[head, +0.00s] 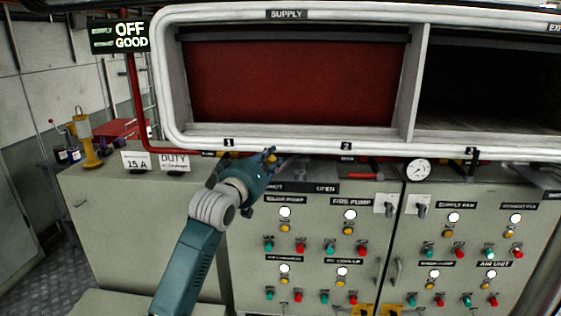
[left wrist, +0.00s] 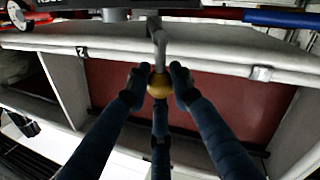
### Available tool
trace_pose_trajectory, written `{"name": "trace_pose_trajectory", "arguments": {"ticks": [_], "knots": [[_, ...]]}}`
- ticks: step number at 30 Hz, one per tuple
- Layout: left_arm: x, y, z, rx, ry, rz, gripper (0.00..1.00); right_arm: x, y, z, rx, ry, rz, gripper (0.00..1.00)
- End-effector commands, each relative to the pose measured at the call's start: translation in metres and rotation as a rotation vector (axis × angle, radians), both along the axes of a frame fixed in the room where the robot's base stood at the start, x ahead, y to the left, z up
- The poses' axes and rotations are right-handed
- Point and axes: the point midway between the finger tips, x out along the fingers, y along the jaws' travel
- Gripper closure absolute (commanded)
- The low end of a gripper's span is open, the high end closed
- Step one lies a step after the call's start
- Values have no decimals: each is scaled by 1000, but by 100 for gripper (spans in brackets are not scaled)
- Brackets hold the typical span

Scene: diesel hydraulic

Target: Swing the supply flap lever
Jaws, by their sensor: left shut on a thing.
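The supply flap (head: 290,85) is a dark red panel filling the left opening under the SUPPLY sign (head: 287,14). It also shows behind the fingers in the left wrist view (left wrist: 225,105). A grey lever (left wrist: 158,42) with a yellow ball knob (left wrist: 160,86) reaches toward my left gripper (head: 270,157). In the left wrist view, the gripper's dark blue fingers are shut around the knob. In the head view the gripper hides most of the lever, just above a dark plate (head: 300,188) on which OPEN is readable. My right gripper is not in view.
The white frame (head: 300,146) runs close above the gripper. A red handle (head: 362,175) and a round gauge (head: 418,169) lie to its right. Control cabinets (head: 310,225) with buttons and lamps stand below. A dark open bay (head: 485,85) is at the right.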

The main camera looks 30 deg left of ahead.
Motion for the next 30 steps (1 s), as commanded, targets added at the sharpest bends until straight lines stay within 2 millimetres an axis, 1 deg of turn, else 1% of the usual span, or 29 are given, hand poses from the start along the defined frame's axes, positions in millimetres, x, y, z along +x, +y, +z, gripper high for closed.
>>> {"name": "trace_pose_trajectory", "arguments": {"ticks": [1,6,9,14,18,23,28,29,30], "knots": [[-1,11,11,9,-19,-6,100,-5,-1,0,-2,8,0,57],[-1,20,11,7,-20,-61,100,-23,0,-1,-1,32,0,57],[0,23,11,5,-22,-83,100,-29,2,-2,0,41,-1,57],[0,26,11,5,-22,-104,100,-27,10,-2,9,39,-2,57],[1,28,12,4,-23,-109,100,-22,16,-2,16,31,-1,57],[1,28,12,4,-24,-110,100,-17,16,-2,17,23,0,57],[1,28,12,5,-24,-109,100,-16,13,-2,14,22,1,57],[1,28,12,5,-24,-109,72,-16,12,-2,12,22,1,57],[1,28,12,4,-24,-109,64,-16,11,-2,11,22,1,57]]}}
